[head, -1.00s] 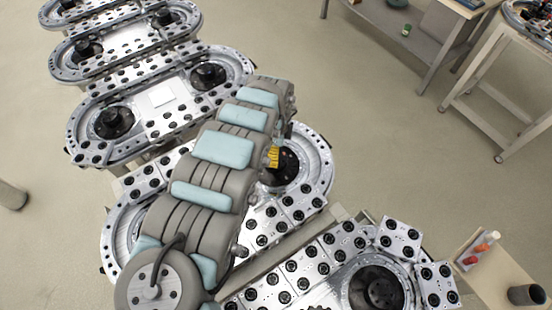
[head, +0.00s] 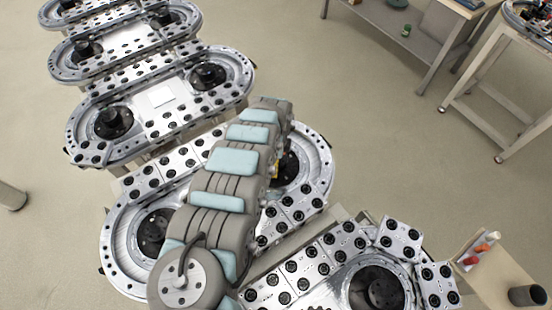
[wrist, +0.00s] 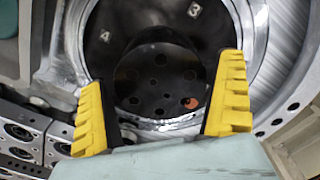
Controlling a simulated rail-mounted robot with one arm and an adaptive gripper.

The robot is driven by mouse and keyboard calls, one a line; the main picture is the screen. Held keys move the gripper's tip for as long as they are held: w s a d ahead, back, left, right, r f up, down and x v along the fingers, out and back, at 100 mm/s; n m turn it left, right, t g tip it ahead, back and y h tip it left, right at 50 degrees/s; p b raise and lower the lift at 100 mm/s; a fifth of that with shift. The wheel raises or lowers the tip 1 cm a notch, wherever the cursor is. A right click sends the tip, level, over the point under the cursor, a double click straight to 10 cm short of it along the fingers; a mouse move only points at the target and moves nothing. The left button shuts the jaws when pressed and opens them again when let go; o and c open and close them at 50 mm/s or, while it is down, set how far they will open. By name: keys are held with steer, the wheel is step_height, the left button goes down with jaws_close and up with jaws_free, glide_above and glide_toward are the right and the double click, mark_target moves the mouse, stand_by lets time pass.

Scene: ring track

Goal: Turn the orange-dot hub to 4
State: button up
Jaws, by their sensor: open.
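The orange-dot hub (wrist: 160,75) is a black round disc with several holes, seen from close above in the wrist view. Its orange dot (wrist: 191,103) lies at the lower right of the disc, near the right finger. A small tag that looks like a 4 (wrist: 104,36) is at the upper left of the dark dial around it, and another, like a 3 (wrist: 194,9), at the top right. My gripper (wrist: 160,110) is open, its yellow fingers on either side of the hub; contact cannot be told. In the head view my arm half hides the hub (head: 290,168).
Silver oval track modules with black hubs stretch to the upper left (head: 165,98). Another hub (head: 155,232) sits left of my arm, and one (head: 375,288) at the lower right. A small table (head: 480,270) with bottles stands at the right. Open floor lies beyond.

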steer(key=c, duration=1)
steer(key=shift+n, duration=0.3)
